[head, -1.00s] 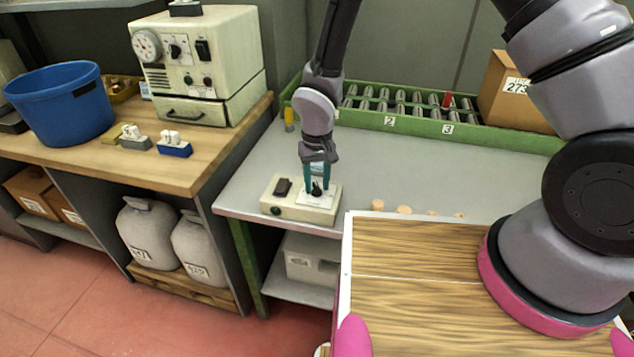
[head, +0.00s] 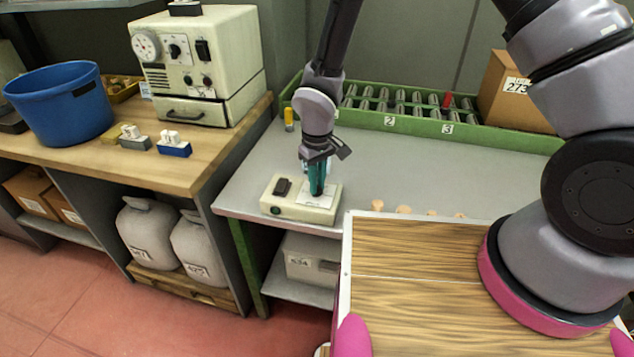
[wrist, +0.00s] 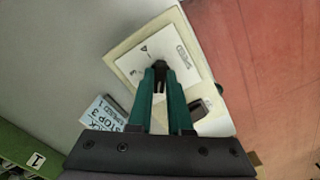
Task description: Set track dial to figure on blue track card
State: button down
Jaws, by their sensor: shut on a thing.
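The cream control box (head: 290,211) sits on the grey bench near its front left corner. It carries a white dial plate (wrist: 183,53) with small printed marks and a dark switch (head: 282,187). The black track dial (wrist: 160,66) shows between the fingertips of my gripper (wrist: 161,72) in the wrist view. My gripper (head: 317,192) points down over the plate, its teal fingers shut on the dial. The fingers hide most of the dial, and its pointer setting cannot be read.
A pale card with printed text (wrist: 103,113) lies beside the box in the wrist view. Several cork stoppers (head: 404,210) stand along the bench front. A green rack (head: 420,124) runs along the back. The bench between is clear.

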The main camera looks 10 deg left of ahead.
jog(key=n, duration=0.3)
jog(key=shift+w+n, duration=0.1)
jog(key=shift+n, duration=2)
jog(key=c, duration=0.8)
grip_release()
jog(key=shift+c, duration=0.2)
jog(key=shift+r, duration=0.15)
notch_tip(320, 180, up, 10)
jog(key=shift+r, duration=0.25)
